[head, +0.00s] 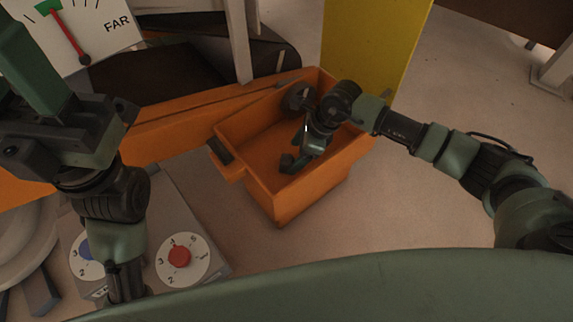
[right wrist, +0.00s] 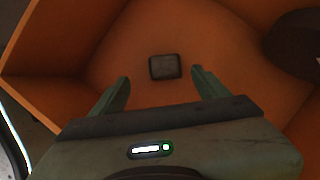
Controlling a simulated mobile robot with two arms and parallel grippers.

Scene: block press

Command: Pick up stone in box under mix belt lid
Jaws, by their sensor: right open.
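The stone (right wrist: 165,67) is a small dark grey block with rounded corners, lying on the floor of the orange box. In the right wrist view it sits just ahead of and between my right gripper's fingertips (right wrist: 161,80), not touching either. The orange box (head: 252,187) is open at the top. I cannot tell which part is the mix belt lid.
A grey control panel (head: 212,235) with a red knob (head: 179,257) and a blue knob stands left of the box. A yellow panel (head: 368,45) rises behind it. The floor right of the box is clear.

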